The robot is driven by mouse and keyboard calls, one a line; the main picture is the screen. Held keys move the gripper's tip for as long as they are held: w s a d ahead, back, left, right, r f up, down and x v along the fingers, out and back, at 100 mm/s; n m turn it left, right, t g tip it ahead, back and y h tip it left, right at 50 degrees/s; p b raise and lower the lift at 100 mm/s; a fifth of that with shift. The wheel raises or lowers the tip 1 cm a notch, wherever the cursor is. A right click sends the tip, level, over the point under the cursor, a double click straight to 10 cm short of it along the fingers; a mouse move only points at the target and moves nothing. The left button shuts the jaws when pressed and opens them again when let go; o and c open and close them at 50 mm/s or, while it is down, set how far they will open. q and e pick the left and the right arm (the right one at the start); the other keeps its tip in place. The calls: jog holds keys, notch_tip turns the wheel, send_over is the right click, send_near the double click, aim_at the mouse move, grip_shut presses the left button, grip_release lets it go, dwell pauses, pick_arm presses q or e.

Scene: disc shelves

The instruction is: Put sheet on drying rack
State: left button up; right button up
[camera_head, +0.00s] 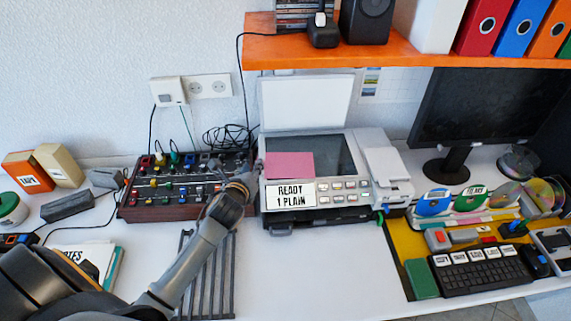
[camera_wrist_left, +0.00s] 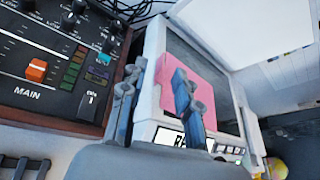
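A pink sheet (camera_head: 289,165) lies on the left part of the scanner glass of the printer (camera_head: 318,141), whose lid (camera_head: 305,101) is raised. It also shows in the left wrist view (camera_wrist_left: 212,82), partly behind one of my fingers. My left gripper (camera_head: 243,184) is just left of the printer, close to the sheet's left edge. Its two fingers are apart in the left wrist view (camera_wrist_left: 155,95), with nothing held between them. The drying rack (camera_head: 213,277), a set of dark parallel bars, lies on the table below and partly behind my left forearm. My right gripper is not in view.
A mixer board (camera_head: 165,200) stands directly left of my gripper. An orange shelf (camera_head: 340,54) hangs above. A monitor (camera_head: 475,105), upright discs (camera_head: 433,203) and a keyboard (camera_head: 480,270) are at the right. The white table (camera_head: 320,275) is clear in front of the printer.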

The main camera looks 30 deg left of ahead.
pick_arm(q)
jog(key=x, duration=0.4)
jog(key=shift+w, duration=0.15)
grip_shut()
jog(key=shift+r, duration=0.15)
